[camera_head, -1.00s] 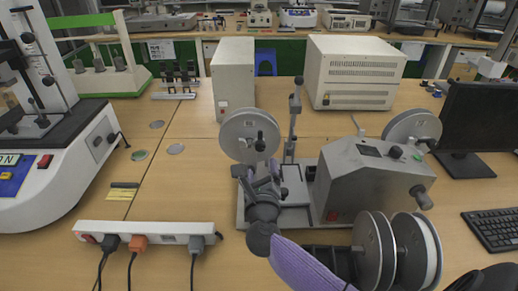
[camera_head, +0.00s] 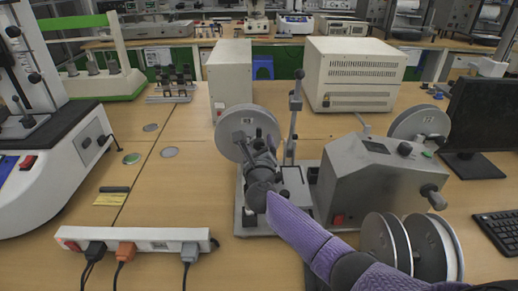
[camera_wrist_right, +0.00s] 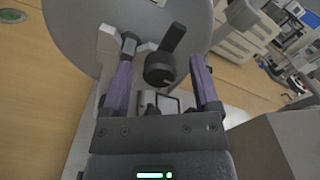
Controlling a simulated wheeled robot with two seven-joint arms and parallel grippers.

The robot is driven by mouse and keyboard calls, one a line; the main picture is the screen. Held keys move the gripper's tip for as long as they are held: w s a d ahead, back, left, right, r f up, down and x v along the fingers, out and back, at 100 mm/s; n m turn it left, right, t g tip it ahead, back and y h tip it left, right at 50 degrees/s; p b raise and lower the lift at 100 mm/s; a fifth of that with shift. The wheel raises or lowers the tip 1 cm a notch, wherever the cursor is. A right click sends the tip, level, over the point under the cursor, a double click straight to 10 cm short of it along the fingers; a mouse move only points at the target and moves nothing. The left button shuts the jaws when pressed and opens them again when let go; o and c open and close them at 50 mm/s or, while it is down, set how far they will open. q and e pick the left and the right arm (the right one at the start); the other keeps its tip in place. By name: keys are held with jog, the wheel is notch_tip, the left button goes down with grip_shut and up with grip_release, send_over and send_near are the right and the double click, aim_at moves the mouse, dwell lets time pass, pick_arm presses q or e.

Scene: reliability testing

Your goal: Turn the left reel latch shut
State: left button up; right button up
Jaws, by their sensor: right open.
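The left reel (camera_head: 228,128) is a grey disc on the left side of the bench machine. Its black latch (camera_wrist_right: 158,70) has a round knob and a short lever pointing up and right in the right wrist view. My right gripper (camera_head: 257,142) is in front of the reel in the head view and covers part of the latch. In the right wrist view my right gripper (camera_wrist_right: 164,62) is open, with one purple-sided finger on each side of the latch. I see gaps between the knob and the fingers. My left gripper is not in view.
The grey machine body (camera_head: 375,190) stands to the right of my right arm. An upright lever post (camera_head: 294,115) is close to the reel. Other reels (camera_head: 435,245) sit at the front right. A power strip (camera_head: 135,239) lies at the front left.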

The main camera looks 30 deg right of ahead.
jog(key=c, duration=0.9)
grip_shut()
jog(key=shift+r+n+p, duration=0.15)
jog(key=shift+n+p, duration=1.1)
jog(key=shift+n, duration=0.25)
jog(key=shift+n+p, duration=0.55)
jog(key=shift+n, duration=0.35)
jog(key=shift+n+p, duration=0.4)
jog(key=shift+n, duration=0.5)
jog(key=n+p, duration=0.2)
jog(key=n, duration=0.3)
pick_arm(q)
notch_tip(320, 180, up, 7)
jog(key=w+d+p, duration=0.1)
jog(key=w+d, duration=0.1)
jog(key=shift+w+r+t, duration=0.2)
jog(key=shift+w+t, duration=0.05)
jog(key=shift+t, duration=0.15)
pick_arm(e)
jog(key=n, duration=0.6)
jog(key=shift+f, duration=0.2)
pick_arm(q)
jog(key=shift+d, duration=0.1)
pick_arm(e)
jog(key=shift+n, duration=0.3)
